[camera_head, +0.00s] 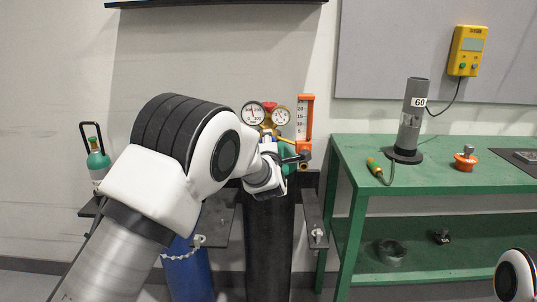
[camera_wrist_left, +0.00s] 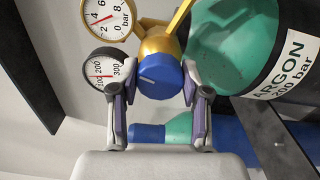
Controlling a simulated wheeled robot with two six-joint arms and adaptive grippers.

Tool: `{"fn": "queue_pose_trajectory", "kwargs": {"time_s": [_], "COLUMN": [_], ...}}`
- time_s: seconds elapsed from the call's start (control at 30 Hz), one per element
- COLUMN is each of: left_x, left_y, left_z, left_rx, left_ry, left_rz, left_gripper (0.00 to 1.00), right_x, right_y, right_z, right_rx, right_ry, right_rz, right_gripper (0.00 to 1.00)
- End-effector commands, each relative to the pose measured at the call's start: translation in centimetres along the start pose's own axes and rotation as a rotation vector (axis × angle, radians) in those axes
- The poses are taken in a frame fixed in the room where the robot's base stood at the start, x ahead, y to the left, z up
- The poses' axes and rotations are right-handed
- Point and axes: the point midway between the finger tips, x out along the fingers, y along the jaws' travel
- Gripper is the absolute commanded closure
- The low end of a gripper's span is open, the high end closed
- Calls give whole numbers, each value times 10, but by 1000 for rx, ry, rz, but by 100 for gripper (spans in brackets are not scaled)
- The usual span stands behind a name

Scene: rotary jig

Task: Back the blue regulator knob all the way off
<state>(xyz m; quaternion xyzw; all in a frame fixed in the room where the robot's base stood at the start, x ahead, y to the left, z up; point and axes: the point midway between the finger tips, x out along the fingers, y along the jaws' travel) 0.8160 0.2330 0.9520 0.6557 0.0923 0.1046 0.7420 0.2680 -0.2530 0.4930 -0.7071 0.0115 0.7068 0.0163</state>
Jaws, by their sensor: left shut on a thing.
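The blue regulator knob (camera_wrist_left: 160,78) is in the left wrist view, on the brass regulator body (camera_wrist_left: 158,42) beside two round gauges. My left gripper (camera_wrist_left: 160,88) has one finger on each side of the knob and is shut on it. In the head view my left gripper (camera_head: 284,157) is at the regulator, below the gauges (camera_head: 266,114), and the arm hides most of the knob. The lower gauge face (camera_wrist_left: 108,68) reads up to 300 bar; the upper one (camera_wrist_left: 107,18) is marked in single bar. My right gripper is not in view.
The regulator is on a dark cylinder (camera_head: 268,245) with an Argon label (camera_wrist_left: 285,62). An orange flow tube (camera_head: 305,118) stands close right of the gripper. A blue cylinder (camera_head: 188,272) is left. A green bench (camera_head: 440,205) stands right, holding a grey tube (camera_head: 412,115).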

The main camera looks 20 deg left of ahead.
Motion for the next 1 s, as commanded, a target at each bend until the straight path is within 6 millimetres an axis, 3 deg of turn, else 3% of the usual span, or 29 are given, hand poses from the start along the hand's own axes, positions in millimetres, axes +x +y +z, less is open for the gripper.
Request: {"fn": "queue_pose_trajectory", "kwargs": {"time_s": [0.1,0.4,1.0], "left_x": [0,0,0], "left_y": [-5,-2,1], "left_z": [0,0,0], "left_rx": [-95,-274,-343], "left_ry": [-1,0,0], "left_rz": [0,0,0], "left_gripper": [88,88,88], "right_x": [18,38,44], "right_y": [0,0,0], "right_z": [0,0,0], "right_rx": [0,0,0], "right_ry": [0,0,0], "right_rz": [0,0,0], "right_gripper": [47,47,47]}}
